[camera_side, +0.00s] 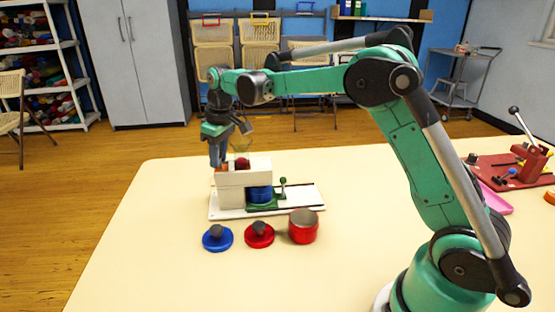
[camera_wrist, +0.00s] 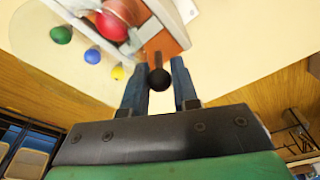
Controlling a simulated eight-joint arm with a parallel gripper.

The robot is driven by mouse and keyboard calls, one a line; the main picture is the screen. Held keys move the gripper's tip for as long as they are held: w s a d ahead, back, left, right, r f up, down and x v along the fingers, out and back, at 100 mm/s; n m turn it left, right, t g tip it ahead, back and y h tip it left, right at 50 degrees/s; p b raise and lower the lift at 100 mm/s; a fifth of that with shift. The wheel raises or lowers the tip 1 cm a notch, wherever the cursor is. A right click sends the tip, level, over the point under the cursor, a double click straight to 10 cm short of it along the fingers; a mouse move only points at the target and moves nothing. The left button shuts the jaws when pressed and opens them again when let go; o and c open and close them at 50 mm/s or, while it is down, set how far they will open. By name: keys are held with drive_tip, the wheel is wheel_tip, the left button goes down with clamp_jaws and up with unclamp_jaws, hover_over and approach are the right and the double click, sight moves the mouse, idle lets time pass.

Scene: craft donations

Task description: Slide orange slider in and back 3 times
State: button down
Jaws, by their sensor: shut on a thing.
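The white machine (camera_side: 232,196) stands on a white base plate (camera_side: 305,197) on the table. The orange slider (camera_side: 220,169) shows as a small orange part at its left end, partly behind my gripper (camera_side: 215,158). In the wrist view the slider (camera_wrist: 166,43) is an orange-brown piece with a dark rod and a round black knob (camera_wrist: 159,80). My gripper's two blue fingers (camera_wrist: 159,72) stand on either side of the knob, shut on it. How far in the slider sits is hard to tell.
A red ball (camera_side: 242,163) sits on top of the machine; a blue cylinder (camera_side: 259,193) and green lever (camera_side: 282,189) are at its right. In front are a blue lid (camera_side: 211,243), a red lid (camera_side: 258,240) and a red can (camera_side: 303,229).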

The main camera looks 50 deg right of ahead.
drive_tip(key=shift+a, duration=0.1)
idle(0.3)
drive_tip(key=shift+w+a, duration=1.25)
drive_tip(key=shift+a, duration=0.2)
drive_tip(key=shift+s+d, duration=1.35)
drive_tip(key=shift+d, duration=0.1)
drive_tip(key=shift+w+a, duration=1.3)
drive_tip(key=shift+w, duration=0.05)
drive_tip(key=shift+a, duration=0.1)
idle(0.3)
